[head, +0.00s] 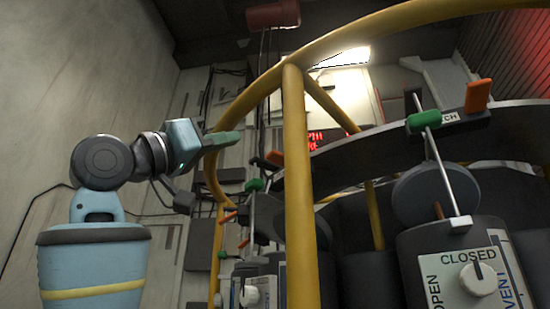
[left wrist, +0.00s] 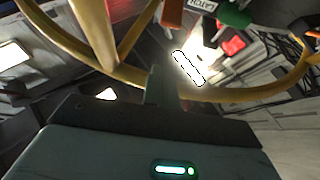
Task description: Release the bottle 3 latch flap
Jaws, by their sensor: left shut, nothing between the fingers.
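My left gripper (head: 228,140) is shut and empty, beside the left part of the yellow rail. In the left wrist view its fingers (left wrist: 162,85) point up toward the yellow rail. An orange latch flap (head: 478,95) stands raised on a dark bracket marked "CH" at the upper right, beside a green grip (head: 424,121) on a white rod. The left wrist view shows an orange flap (left wrist: 171,12), a "LATCH" label (left wrist: 203,5) and a green grip (left wrist: 235,17) beyond the fingers, apart from them. No bottle number is readable. My right gripper is not in view.
A yellow tubular rail (head: 296,190) with an upright post rings the dark rack. A grey bottle top with a white knob (head: 478,278) marked OPEN and CLOSED stands at the lower right. More green grips (head: 254,184) and orange parts show behind the post. The left wall side is clear.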

